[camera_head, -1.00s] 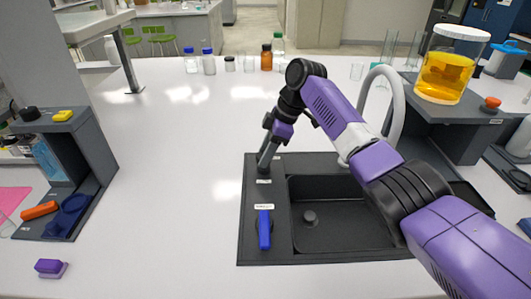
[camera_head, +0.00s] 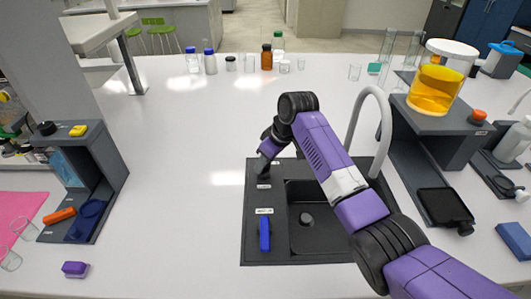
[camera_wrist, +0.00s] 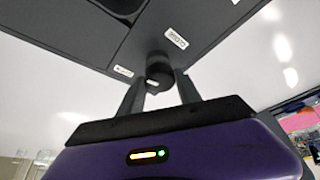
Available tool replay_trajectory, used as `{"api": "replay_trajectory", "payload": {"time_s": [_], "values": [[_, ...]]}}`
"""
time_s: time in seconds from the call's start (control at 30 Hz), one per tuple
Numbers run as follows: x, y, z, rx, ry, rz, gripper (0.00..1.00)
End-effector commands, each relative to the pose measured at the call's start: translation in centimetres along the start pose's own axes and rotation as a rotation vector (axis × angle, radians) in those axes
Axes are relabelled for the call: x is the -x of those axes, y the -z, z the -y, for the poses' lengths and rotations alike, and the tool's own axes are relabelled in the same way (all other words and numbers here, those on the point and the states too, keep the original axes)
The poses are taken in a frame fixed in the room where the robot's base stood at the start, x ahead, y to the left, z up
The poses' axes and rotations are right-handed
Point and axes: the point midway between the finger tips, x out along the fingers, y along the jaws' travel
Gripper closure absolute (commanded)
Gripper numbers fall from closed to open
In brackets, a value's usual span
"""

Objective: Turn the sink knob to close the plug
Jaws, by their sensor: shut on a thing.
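The black sink knob (camera_wrist: 159,66) is a short round cylinder on the dark grey sink panel (camera_head: 252,208), at its back left. It also shows in the head view, partly hidden by my gripper (camera_head: 264,168). In the wrist view, my gripper (camera_wrist: 160,80) has one finger on each side of the knob and is shut on it. A small white label (camera_head: 263,186) lies just in front of the knob. The round drain plug (camera_head: 307,219) sits in the black basin (camera_head: 325,240). I cannot tell whether the plug is raised or lowered.
A blue lever (camera_head: 264,234) stands on the panel in front of the knob. A pale curved faucet (camera_head: 354,120) rises behind the basin, right of my arm. A jar of orange liquid (camera_head: 436,80) stands on a grey stand at right.

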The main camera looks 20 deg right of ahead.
Motion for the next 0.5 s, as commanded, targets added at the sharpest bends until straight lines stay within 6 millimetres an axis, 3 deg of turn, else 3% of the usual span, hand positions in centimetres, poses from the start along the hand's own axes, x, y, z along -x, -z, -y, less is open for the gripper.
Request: {"api": "replay_trajectory", "payload": {"time_s": [0.5], "values": [[0.22, 0.21, 0.44, -0.449, -0.187, 0.001, 1.00]]}}
